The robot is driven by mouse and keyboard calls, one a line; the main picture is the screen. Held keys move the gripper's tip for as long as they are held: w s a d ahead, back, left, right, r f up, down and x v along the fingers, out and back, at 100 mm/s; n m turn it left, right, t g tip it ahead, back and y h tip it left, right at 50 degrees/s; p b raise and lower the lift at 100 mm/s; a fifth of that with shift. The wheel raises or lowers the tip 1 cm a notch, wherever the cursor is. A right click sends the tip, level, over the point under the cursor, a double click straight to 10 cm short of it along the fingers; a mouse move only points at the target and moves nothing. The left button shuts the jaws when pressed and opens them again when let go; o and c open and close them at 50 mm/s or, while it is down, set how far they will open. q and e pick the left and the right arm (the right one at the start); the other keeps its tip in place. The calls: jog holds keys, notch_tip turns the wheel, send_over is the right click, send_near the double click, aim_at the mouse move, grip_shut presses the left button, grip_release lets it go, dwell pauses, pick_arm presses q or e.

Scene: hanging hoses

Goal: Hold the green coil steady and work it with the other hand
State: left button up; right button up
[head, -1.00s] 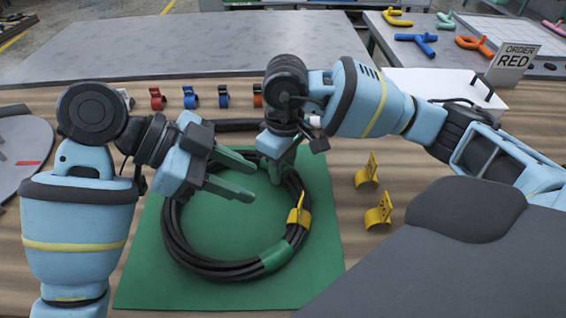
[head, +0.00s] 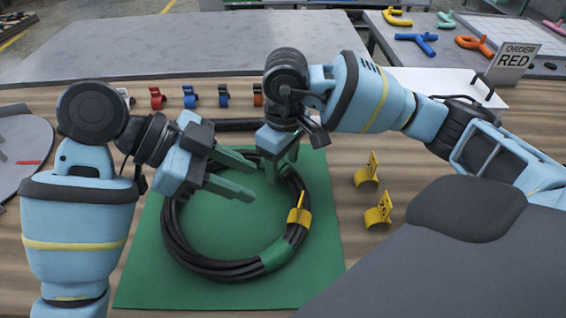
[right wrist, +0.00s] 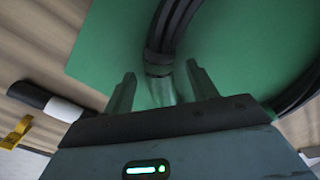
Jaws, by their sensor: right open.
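The coil is a ring of black hose (head: 196,262) with a green band (head: 276,254) at its lower right. It lies on a green mat (head: 135,285). A yellow clip (head: 299,216) sits on its right side. My left gripper (head: 250,180) is open, its fingers pointing right above the upper part of the ring. I cannot tell whether it touches the hose. My right gripper (head: 280,168) points down at the top of the ring, partly hiding it. In the right wrist view it is open (right wrist: 160,82), with hose strands (right wrist: 168,35) ahead between its fingers.
Two loose yellow clips (head: 367,170) (head: 378,212) lie right of the mat. Red (head: 157,98), blue (head: 190,97) and other clips line the back. A sign (head: 513,62) reads "ORDER RED". A grey round plate (head: 20,150) is at left.

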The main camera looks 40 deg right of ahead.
notch_tip(320, 180, up, 11)
jog(key=shift+d, duration=0.2)
dwell(0.6)
